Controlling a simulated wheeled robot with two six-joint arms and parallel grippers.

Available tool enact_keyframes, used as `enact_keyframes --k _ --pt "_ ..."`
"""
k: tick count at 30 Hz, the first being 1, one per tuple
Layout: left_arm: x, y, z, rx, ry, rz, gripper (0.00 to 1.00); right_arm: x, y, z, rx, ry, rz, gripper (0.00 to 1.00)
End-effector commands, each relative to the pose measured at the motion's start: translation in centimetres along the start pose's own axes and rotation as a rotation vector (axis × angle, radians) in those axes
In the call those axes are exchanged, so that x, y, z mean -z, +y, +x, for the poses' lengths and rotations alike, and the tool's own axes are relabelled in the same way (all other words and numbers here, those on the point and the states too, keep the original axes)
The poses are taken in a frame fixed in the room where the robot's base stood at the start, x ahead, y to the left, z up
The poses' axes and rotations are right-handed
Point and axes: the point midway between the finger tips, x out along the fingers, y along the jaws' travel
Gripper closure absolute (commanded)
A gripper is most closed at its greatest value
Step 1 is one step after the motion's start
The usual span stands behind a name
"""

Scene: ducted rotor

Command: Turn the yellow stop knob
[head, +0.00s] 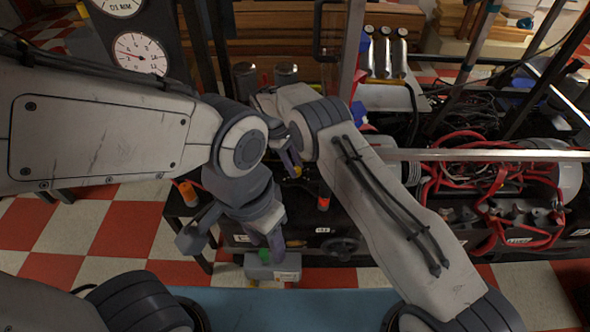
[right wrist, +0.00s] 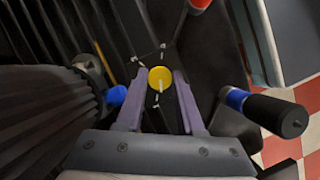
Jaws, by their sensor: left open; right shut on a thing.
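The yellow stop knob (right wrist: 160,78) is round with a pale pointer line, which runs nearly straight down the picture in the right wrist view. Short pale marks stand on the dark panel around it. My right gripper (right wrist: 158,85) has its two purple fingers on either side of the knob and is shut on it. In the head view my right gripper (head: 291,158) reaches down to the machine, and only a speck of yellow shows at its tips. My left gripper (head: 276,238) is open and empty, hanging below in front of the machine.
A black handle with a blue collar (right wrist: 265,110) sticks out right of the knob. A ribbed dark cylinder (right wrist: 45,110) is close on the left. Red cables (head: 490,185) and metal posts crowd the right in the head view. A handwheel (head: 340,247) is on the machine's front.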

Motion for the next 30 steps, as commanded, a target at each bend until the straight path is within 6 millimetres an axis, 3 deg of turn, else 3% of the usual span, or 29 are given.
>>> enact_keyframes --k 12,30 --pt "-0.1 -0.1 1.6 0.000 0.000 0.000 0.50 0.1 0.2 0.0 0.085 0.004 0.205 1.00" --pt "-0.1 -0.1 1.8 0.000 0.000 0.000 0.50 0.1 0.1 -0.1 0.100 0.005 0.244 1.00"
